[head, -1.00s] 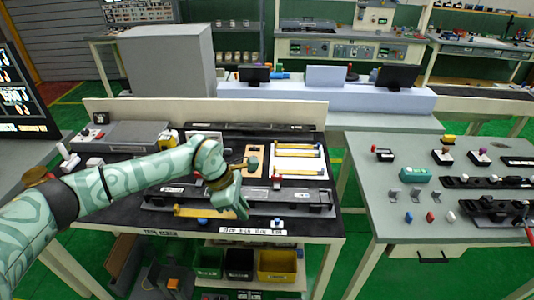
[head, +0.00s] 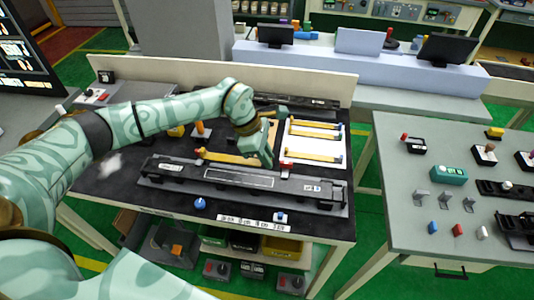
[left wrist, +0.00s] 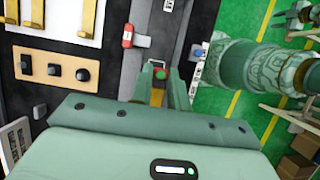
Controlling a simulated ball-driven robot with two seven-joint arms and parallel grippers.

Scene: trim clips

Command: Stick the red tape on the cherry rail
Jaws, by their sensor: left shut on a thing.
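My left gripper (head: 268,160) is shut on a yellow rail (head: 238,159) and holds it just behind the long dark fixture (head: 240,180). In the left wrist view the fingers (left wrist: 163,82) close on a small reddish-brown part with a green spot. Several similar yellow rails (head: 314,135) lie on a white sheet to the right. A small red piece (left wrist: 128,37) sits by the sheet; I cannot tell whether it is the tape. No rail is clearly cherry-coloured. My right gripper is not clearly visible.
A wooden plate with dark knobs (left wrist: 54,68) lies beside the sheet. A blue knob (head: 200,204) stands at the table's front edge. Bins (head: 280,247) sit below. A second grey table (head: 400,185) with clips and small parts stands right, across a green floor gap.

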